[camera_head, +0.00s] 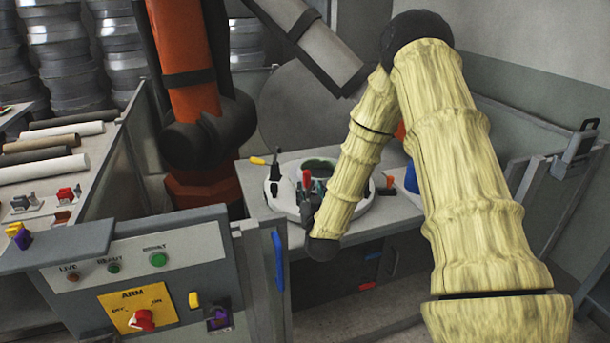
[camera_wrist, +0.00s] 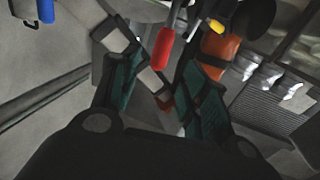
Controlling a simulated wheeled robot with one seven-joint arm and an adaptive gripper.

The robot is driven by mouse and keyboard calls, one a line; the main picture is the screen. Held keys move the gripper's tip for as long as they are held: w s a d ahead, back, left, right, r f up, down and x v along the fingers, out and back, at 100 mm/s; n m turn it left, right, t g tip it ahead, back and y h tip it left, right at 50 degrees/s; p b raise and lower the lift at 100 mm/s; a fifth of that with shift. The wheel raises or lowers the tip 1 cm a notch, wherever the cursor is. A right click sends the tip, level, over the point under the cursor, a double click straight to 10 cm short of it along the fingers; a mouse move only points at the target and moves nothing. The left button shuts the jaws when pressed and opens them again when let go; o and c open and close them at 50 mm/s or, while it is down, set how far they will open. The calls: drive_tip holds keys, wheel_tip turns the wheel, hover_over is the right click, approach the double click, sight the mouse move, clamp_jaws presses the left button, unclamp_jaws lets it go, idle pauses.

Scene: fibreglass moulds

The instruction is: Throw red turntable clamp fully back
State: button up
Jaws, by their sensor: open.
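The red clamp handle (camera_head: 306,180) stands upright at the near side of the round white turntable (camera_head: 283,203). In the wrist view the red handle (camera_wrist: 162,48) shows just beyond the gap between my fingers. My gripper (camera_head: 314,192) is at the turntable's near side, right beside the red handle and partly hidden by my forearm. In the wrist view my gripper (camera_wrist: 158,78) is open, with a green-padded finger on each side. I cannot tell whether either finger touches the clamp. The clamp's base is mostly hidden.
A black clamp (camera_head: 275,171) with a yellow handle (camera_head: 257,160) stands at the turntable's left. An orange-handled clamp (camera_head: 389,183) stands at its right. An orange robot arm (camera_head: 192,60) rises behind left. A control panel (camera_head: 140,290) is at front left, and a grey wall (camera_head: 540,150) closes the right.

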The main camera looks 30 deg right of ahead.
sight(307, 179)
drive_tip(key=p+x, duration=0.2)
drive_tip(key=x, duration=0.7)
drive_tip(key=shift+p, duration=0.3)
clamp_jaws()
